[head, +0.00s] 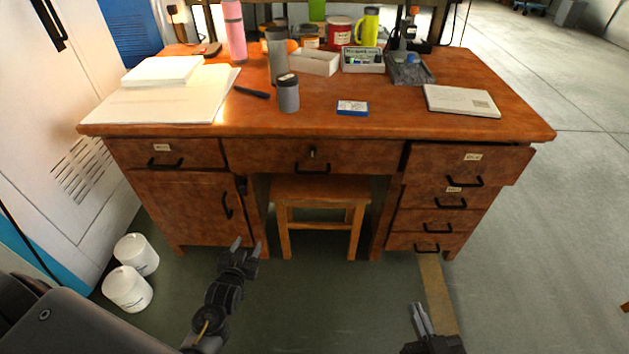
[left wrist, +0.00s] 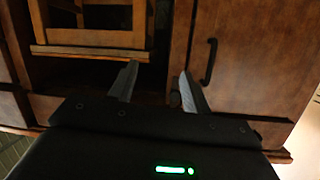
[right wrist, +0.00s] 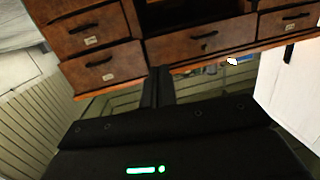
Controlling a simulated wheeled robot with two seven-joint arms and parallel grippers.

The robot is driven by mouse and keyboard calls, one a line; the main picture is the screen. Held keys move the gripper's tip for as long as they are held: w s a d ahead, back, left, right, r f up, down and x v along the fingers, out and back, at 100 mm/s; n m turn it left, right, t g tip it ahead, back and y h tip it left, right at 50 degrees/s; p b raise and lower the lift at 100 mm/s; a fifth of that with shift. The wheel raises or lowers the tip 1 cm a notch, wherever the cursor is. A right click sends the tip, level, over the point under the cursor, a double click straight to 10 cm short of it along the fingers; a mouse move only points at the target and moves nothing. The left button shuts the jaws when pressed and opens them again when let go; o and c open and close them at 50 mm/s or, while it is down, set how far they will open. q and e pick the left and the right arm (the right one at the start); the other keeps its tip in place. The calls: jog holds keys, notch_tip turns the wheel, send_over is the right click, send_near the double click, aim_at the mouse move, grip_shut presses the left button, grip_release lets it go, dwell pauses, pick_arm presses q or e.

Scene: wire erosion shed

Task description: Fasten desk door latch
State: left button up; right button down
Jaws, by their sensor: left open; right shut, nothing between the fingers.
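The desk (head: 310,150) has a brown wooden door (head: 185,208) at its lower left, which looks closed, with a black upright handle (head: 227,205). The door also shows in the left wrist view (left wrist: 250,65), with its handle (left wrist: 209,62). A small dark latch (head: 241,186) sits near the door's upper right edge; its exact position is too small to tell. My left gripper (head: 246,245) is open and empty, low in front of the door's right side and the knee space. My right gripper (head: 418,305) is shut and empty, in front of the right drawers, apart from the desk.
A wooden stool (head: 320,195) stands in the knee space. Two white tubs (head: 128,288) stand on the floor left of the desk, by a white cabinet (head: 75,120). Several drawers (head: 440,205) fill the desk's right side. The floor in front is mostly clear.

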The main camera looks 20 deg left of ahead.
aim_at(241, 192)
pick_arm(q)
jog(key=w+a+r+n+t+y+b, duration=0.1)
jog(key=w+a+r+t+y+b, duration=0.2)
jog(key=r, duration=0.5)
jog(key=shift+h, duration=0.4)
jog(key=b+x, duration=0.1)
jog(key=x, duration=0.3)
jog(key=a+b+x, duration=0.1)
jog(key=x, duration=0.3)
jog(key=shift+a, duration=0.3)
jog(key=shift+w+a+b, duration=0.2)
jog(key=shift+w+b, duration=0.1)
jog(key=shift+w, duration=0.25)
pick_arm(e)
jog(key=s+d+r+t+y, duration=0.1)
jog(key=s+r+t+y, duration=0.1)
jog(key=r, duration=0.6)
jog(key=s+r+t+y, duration=0.2)
jog(key=r+t, duration=0.3)
jog(key=r, duration=0.3)
jog(key=shift+s+d+r+n, duration=0.2)
jog(key=shift+d+r+n, duration=0.1)
jog(key=shift+d+r, duration=0.05)
